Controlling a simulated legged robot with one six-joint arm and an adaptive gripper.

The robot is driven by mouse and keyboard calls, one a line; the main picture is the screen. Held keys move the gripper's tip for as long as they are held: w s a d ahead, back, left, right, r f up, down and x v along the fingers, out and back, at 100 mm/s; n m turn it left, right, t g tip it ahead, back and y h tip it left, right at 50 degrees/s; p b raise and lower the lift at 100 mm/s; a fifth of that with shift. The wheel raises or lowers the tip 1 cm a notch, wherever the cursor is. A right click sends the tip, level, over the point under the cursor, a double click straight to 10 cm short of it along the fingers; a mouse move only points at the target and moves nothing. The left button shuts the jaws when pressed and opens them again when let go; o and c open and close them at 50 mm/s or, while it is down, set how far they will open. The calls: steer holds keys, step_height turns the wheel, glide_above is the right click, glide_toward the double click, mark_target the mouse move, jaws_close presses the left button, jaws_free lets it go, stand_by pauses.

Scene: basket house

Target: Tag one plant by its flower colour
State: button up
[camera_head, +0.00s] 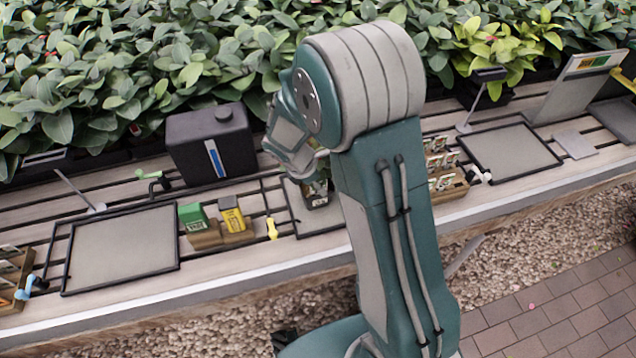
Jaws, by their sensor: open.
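A small dark pot (316,199), with some green in it, stands on the middle tray (303,222), partly behind my arm. No flower colour on it can be made out. Left of it, a green-topped block (193,215) and a yellow-topped block (232,215) of what look like tags sit in wooden holders. A small yellow piece (271,228) lies between the holders and the middle tray. My arm fills the centre, and its wrist end points down over the bench near the pot.
A black canister (211,144) stands behind the holders. Empty framed trays lie at left (122,246) and right (510,151). A wooden rack of cards (444,183) is right of my arm. A board with coloured strips (577,88) leans at back right. Dense foliage lines the back.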

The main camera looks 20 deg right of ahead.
steer(key=v, duration=1.2)
steer(key=shift+f, duration=0.1)
